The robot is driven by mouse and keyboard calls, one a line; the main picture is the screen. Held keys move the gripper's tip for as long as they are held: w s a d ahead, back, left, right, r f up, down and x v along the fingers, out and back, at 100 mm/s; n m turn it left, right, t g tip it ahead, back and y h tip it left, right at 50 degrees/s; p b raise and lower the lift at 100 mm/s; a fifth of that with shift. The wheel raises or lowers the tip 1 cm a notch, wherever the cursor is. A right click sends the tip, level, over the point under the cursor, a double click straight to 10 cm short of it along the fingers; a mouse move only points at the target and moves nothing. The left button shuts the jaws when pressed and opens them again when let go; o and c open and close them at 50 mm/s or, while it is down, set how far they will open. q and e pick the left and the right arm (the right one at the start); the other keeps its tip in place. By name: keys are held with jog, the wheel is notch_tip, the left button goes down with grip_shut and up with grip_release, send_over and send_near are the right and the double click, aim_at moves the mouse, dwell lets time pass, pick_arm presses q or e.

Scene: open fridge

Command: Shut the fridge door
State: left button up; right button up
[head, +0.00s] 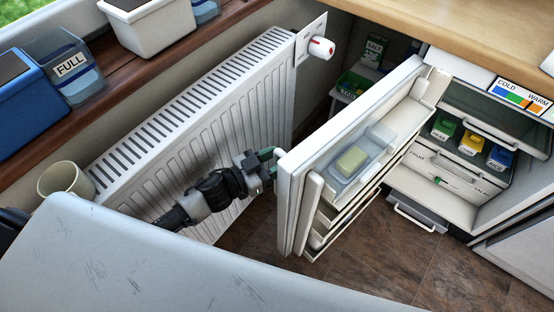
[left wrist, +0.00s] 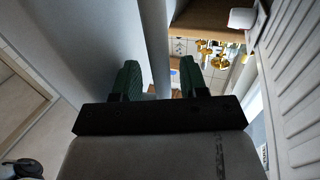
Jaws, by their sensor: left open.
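The fridge door (head: 290,213) stands wide open, its inner shelves facing right and a tub with a yellow block on its upper shelf. The fridge body (head: 440,209) is at the right with its inside exposed. My left gripper (head: 268,163) is open at the door's outer side, close to the edge. In the left wrist view, the pale door handle bar (left wrist: 155,45) runs between the two spread green fingers of my left gripper (left wrist: 160,80). The door's outer face is on the left there. I cannot tell whether the fingers touch the bar. My right gripper is out of view.
A white radiator (head: 190,120) stands along the wall behind my left arm, close to it. A drawer (head: 418,215) sticks out low at the fridge. Brown floor (head: 375,265) is clear between door and fridge. A wooden counter (head: 470,30) is above.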

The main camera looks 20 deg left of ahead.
pick_arm(q)
jog(key=shift+w+d, duration=0.2)
jog(key=shift+w, duration=0.05)
grip_shut()
jog(key=shift+d, duration=0.1)
